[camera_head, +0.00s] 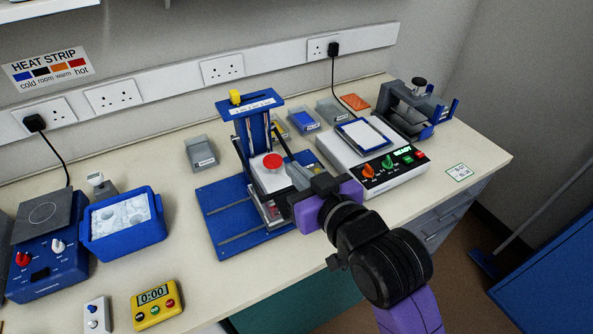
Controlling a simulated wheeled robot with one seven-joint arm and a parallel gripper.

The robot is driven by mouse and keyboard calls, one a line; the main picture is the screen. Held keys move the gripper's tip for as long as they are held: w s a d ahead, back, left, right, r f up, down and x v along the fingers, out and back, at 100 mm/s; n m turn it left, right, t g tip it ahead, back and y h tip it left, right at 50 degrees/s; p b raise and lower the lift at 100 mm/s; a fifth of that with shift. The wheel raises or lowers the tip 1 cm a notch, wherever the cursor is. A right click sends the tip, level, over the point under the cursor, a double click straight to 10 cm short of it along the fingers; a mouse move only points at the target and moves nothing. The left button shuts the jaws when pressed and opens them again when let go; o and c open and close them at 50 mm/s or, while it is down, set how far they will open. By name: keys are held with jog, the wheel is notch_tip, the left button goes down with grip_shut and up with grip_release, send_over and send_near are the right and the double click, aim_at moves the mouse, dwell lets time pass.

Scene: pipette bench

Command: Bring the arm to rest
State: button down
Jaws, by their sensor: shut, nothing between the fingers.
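My gripper (289,180) is at the end of my purple and black arm, which reaches in from the lower right. It is at the right side of the blue press-like stand (252,108) with a red knob (272,161). The fingers look shut and hold nothing that I can see. The fingertips are small and partly lost against the stand, so I cannot tell whether they touch it.
A white device (408,178) with coloured knobs and a lit READY display stands right of the stand. A blue ice tub (128,242), a blue hotplate unit (55,272) and a yellow timer (156,304) stand left. Bare bench (185,215) shows between tub and stand.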

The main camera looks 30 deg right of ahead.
notch_tip(320, 180, up, 4)
jog(key=s+t, duration=0.2)
jog(key=t, duration=0.1)
jog(key=s+f+g+b, duration=0.1)
jog(key=s+f, duration=0.4)
jog(key=s, duration=0.5)
jog(key=s+f+g+b, duration=0.1)
jog(key=s+f, duration=0.5)
jog(key=s, duration=0.5)
jog(key=s+f+g, duration=0.1)
jog(key=s+f, duration=0.4)
jog(key=s, duration=0.5)
jog(key=shift+s+f+b, duration=0.35)
jog(key=shift+b, duration=0.05)
